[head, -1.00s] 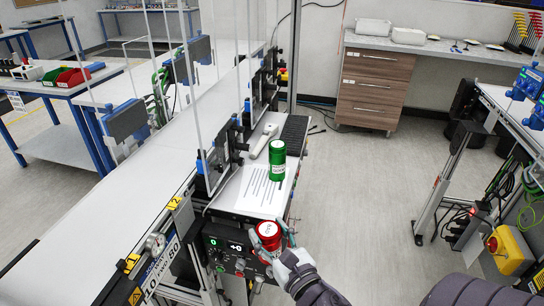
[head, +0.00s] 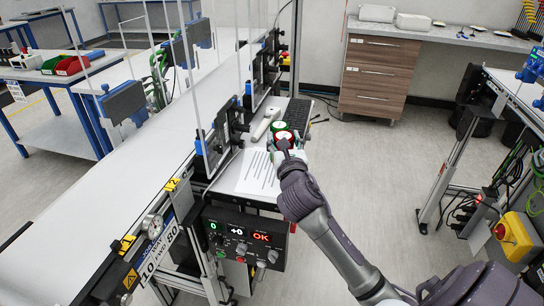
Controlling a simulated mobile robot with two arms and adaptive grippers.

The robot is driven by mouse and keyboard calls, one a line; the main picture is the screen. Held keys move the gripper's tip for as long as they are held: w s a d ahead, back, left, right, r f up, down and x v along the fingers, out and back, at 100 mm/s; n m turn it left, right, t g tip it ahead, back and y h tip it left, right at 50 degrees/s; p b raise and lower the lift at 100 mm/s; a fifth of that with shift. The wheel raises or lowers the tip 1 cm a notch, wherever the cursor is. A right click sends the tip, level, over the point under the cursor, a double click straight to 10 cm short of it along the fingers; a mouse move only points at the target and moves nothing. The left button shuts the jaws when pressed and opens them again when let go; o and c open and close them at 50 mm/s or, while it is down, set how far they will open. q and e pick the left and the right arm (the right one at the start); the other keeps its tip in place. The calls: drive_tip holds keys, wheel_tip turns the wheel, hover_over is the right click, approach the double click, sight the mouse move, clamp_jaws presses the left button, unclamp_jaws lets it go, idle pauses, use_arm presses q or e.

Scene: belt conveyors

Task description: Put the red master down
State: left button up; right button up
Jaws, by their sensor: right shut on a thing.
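The red master (head: 284,136) is a small can with a white round top, at the far part of the side shelf. My right gripper (head: 287,146) is around it and shut on it. The gripper and forearm hide most of its body, so I cannot tell whether its base touches the shelf. The green master (head: 281,124) is right behind it, mostly hidden, and I cannot tell whether they touch. My left gripper is out of view.
A printed sheet (head: 257,172) lies on the shelf in front. A pale handheld device (head: 264,124) and a dark keyboard (head: 298,111) are beside the masters. The belt (head: 110,185) runs along the left. A control panel (head: 240,236) below shows OK.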

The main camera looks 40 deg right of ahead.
drive_tip(key=f, duration=0.2)
drive_tip(key=w+a+f, duration=0.1)
drive_tip(key=f, duration=0.1)
drive_tip(key=w+a+f+b, duration=0.1)
drive_tip(key=f, duration=0.1)
drive_tip(key=shift+w+a, duration=0.2)
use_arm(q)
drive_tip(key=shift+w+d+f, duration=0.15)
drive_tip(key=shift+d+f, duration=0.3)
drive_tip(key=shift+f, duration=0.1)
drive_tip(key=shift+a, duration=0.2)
use_arm(e)
drive_tip(key=o, duration=1.5)
drive_tip(key=shift+f, duration=0.15)
drive_tip(key=shift+c, duration=0.2)
drive_tip(key=shift+s, duration=0.1)
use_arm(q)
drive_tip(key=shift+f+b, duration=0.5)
use_arm(e)
drive_tip(key=v, duration=1.2)
